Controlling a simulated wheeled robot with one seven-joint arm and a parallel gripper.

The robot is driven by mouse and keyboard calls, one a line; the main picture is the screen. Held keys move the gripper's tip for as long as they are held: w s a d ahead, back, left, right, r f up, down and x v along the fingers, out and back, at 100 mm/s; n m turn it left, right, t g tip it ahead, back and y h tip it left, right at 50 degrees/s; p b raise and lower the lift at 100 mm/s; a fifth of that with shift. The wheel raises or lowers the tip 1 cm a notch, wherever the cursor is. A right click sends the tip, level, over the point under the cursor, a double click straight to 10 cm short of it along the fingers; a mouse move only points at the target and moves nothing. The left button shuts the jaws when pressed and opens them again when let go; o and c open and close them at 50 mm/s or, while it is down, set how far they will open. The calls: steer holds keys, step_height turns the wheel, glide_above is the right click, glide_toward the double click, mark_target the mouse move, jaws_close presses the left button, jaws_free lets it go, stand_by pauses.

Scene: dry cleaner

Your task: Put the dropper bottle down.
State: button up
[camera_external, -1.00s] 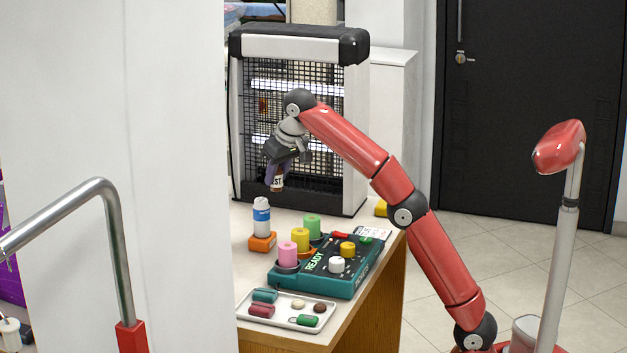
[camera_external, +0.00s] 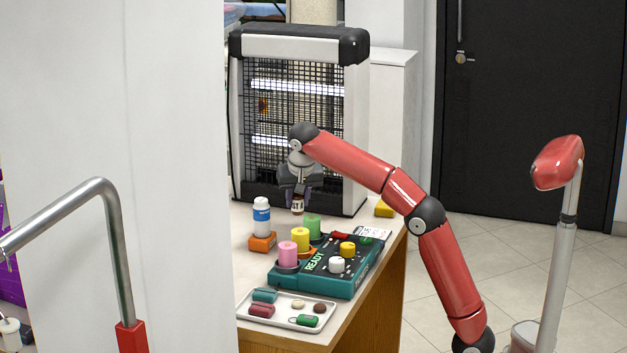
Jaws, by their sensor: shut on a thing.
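My gripper (camera_external: 298,190) is shut on the dropper bottle (camera_external: 297,204), a small brown bottle with a white label. It points down and holds the bottle roughly upright above the counter (camera_external: 352,218), in front of the heater and behind the green cylinder. The fingers hide the bottle's upper part. I cannot tell exactly how far its base is above the surface.
A white bottle with a blue band (camera_external: 261,217) stands on an orange block. Pink (camera_external: 288,254), yellow (camera_external: 299,239) and green (camera_external: 312,226) cylinders stand by a teal device (camera_external: 325,268). A white tray (camera_external: 284,319) holds small items. A caged heater (camera_external: 355,150) stands behind.

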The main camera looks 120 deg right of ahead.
mark_target(298, 214)
steer(key=shift+f+b, duration=0.65)
steer(key=shift+f, duration=1.1)
steer(key=shift+f, duration=0.2)
steer(key=o, duration=1)
steer(key=p+v, duration=0.4)
steer(key=v, duration=0.8)
steer(key=shift+r+p, duration=0.2)
steer(key=shift+p, duration=0.2)
